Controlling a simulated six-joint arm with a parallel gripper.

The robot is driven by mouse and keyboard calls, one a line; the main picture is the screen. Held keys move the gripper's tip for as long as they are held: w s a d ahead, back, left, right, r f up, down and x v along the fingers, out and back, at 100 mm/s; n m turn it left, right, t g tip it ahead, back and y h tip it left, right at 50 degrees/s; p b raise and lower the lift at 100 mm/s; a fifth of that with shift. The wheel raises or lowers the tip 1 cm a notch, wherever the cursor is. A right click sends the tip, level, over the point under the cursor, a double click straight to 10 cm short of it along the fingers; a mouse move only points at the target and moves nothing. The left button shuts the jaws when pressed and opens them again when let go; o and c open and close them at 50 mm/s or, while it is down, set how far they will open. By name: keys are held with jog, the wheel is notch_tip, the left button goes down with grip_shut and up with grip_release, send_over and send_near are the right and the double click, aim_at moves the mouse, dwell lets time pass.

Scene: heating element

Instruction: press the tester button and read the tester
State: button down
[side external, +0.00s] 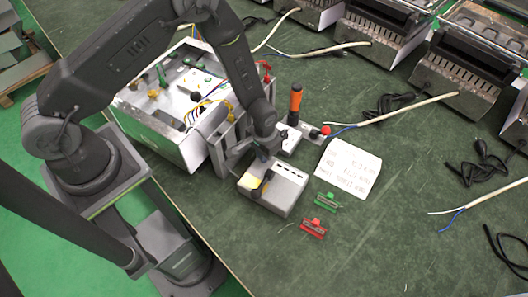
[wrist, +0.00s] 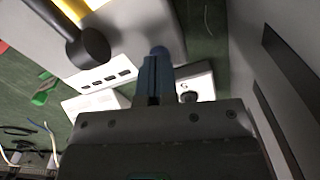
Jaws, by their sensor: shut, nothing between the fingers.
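A small grey box (side external: 284,190) with a row of dark slots and a yellow patch (side external: 250,182) sits on the green bench; I take it to be the tester. It also shows in the wrist view (wrist: 130,35), with a dark round-headed part (wrist: 88,46) over it. My gripper (side external: 264,157) points down at the back edge of this box. Its blue fingers (wrist: 158,58) are together with nothing between them. I cannot tell whether the tips touch the box. The button and any reading are not clearly visible.
A large open metal case (side external: 165,140) with knobs and wires stands left of the box. A printed sheet (side external: 348,170), a green clip (side external: 327,202) and a red clip (side external: 314,228) lie right.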

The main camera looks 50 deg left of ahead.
jog(key=shift+f, duration=1.05)
jog(key=shift+s, duration=0.1)
notch_tip(320, 180, up, 15)
jog(key=shift+w+f, duration=0.15)
jog(key=shift+w, duration=0.1)
dwell(0.4)
